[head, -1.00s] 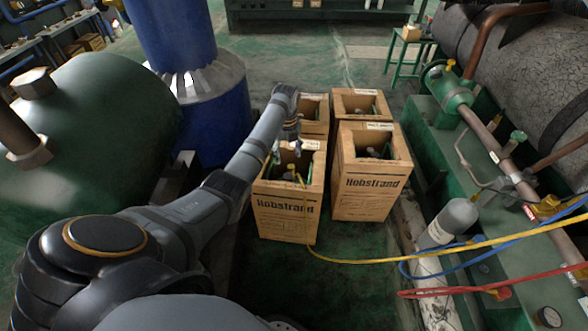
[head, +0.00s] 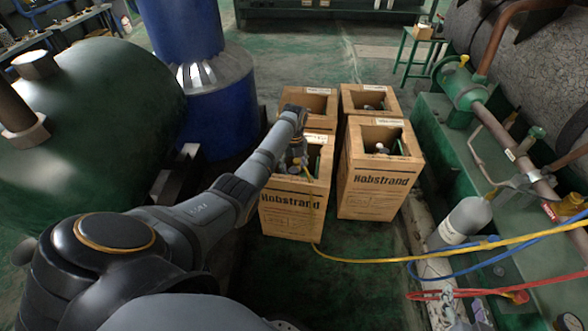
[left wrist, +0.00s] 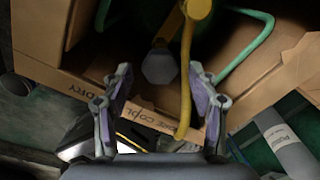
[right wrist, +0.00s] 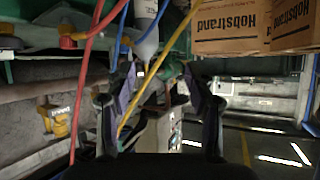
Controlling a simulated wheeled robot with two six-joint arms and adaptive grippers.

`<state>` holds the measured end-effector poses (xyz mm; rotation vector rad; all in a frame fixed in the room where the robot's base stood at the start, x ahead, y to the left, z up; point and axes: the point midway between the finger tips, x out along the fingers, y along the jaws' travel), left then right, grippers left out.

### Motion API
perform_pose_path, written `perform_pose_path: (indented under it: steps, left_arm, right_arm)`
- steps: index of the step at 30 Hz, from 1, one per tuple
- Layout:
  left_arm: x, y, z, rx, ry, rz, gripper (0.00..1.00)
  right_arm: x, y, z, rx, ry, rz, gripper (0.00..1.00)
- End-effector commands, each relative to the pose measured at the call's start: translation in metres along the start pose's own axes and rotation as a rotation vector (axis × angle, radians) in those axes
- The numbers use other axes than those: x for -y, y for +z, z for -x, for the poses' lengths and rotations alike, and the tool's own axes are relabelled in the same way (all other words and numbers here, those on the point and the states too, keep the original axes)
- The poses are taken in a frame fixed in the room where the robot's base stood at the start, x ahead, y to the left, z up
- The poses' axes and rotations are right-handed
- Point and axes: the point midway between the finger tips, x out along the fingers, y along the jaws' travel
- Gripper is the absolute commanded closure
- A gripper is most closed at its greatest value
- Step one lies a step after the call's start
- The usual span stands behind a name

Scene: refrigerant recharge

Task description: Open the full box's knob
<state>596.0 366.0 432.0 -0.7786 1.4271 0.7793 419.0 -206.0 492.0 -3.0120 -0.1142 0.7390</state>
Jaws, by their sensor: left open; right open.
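Several open-topped "Hobstrand" cardboard boxes stand together. The front-left box (head: 292,210) has a yellow hose (head: 350,260) running out of its opening. My left gripper (head: 298,160) is at that opening, partly hidden by its own arm. In the left wrist view, my open left gripper (left wrist: 163,100) faces a grey, faceted knob (left wrist: 158,66) inside the box. The knob lies ahead of and between the fingers, not gripped, beside a yellow fitting (left wrist: 198,9). Which box is full cannot be told. My right gripper (right wrist: 160,95) is open and empty; it is outside the head view.
The front-right box (head: 375,190) stands close beside the front-left one. A grey cylinder (head: 466,220) and blue and red hoses lie on the right, near green piping machinery. A blue column (head: 205,90) and a green tank (head: 90,130) stand left. Green floor is open in front.

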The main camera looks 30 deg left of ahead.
Motion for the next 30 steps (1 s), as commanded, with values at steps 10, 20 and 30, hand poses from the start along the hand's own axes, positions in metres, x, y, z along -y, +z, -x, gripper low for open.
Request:
perform_pose_path:
  steps: [10, 20, 30]
  left_arm:
    - [0.0, 0.0, -0.004, 0.0, 0.0, 0.0, 0.4]
    - [0.0, 0.0, -0.004, 0.0, 0.0, 0.0, 0.68]
    - [0.0, 0.0, -0.004, 0.0, 0.0, 0.002, 0.95]
  right_arm:
    - [-0.001, -0.02, -0.001, -0.075, 0.003, 0.007, 0.46]
    - [-0.001, -0.02, -0.001, -0.073, 0.003, 0.007, 0.46]
    - [-0.001, -0.019, -0.001, -0.07, 0.003, 0.007, 0.46]
